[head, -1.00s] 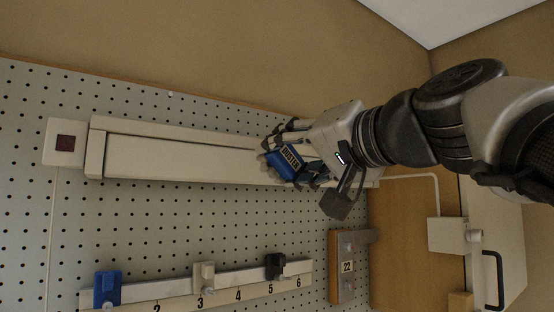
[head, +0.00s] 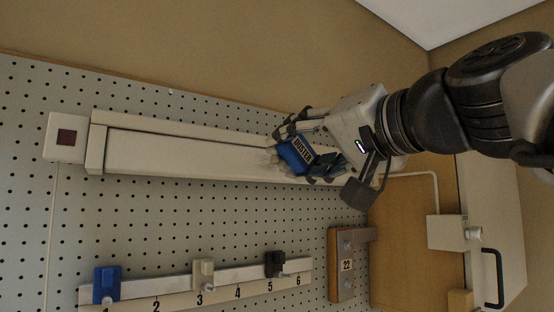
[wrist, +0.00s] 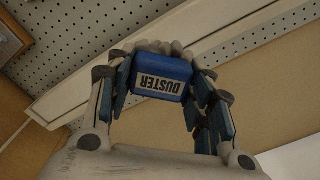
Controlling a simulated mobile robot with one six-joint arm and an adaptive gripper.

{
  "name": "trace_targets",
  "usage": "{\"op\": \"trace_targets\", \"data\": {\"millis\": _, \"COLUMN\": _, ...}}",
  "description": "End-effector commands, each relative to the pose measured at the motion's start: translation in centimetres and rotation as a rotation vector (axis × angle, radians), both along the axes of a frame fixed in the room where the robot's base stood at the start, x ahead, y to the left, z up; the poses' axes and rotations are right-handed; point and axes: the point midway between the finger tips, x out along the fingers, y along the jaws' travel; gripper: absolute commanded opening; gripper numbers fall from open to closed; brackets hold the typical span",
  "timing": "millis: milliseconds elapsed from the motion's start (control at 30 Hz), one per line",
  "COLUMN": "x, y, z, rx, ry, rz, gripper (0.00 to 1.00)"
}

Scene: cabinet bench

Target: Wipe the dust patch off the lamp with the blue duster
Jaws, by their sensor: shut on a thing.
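The lamp (head: 180,152) is a long cream bar fixed on the pegboard, running from left to right in the head view. The duster (head: 297,156) has a blue body with a DUSTER label and a pale, fluffy head. My gripper (head: 298,152) is shut on the blue body near the lamp's right part. The fluffy head points left along the lamp and overlaps it; I cannot tell whether it touches. In the wrist view, the duster (wrist: 163,70) sits between the fingers with its head towards the lamp (wrist: 110,72). I cannot make out a dust patch.
A white plate with a dark red square (head: 66,138) is at the lamp's left end. Below is a numbered rail (head: 225,283) with blue, cream and black pieces.

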Motion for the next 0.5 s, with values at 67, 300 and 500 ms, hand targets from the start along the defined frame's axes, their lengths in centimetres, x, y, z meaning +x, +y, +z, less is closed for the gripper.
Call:
{"op": "trace_targets", "data": {"millis": 67, "x": 0.2, "y": 0.1, "z": 0.0, "rx": 0.000, "ry": 0.001, "rz": 0.001, "gripper": 0.29}}
{"op": "trace_targets", "data": {"millis": 300, "x": 1.7, "y": 1.3, "z": 0.1, "rx": -0.001, "ry": 0.005, "rz": 0.001, "gripper": 0.29}}
{"op": "trace_targets", "data": {"millis": 500, "x": 3.6, "y": 2.6, "z": 0.1, "rx": -0.002, "ry": 0.006, "rz": -0.001, "gripper": 0.29}}
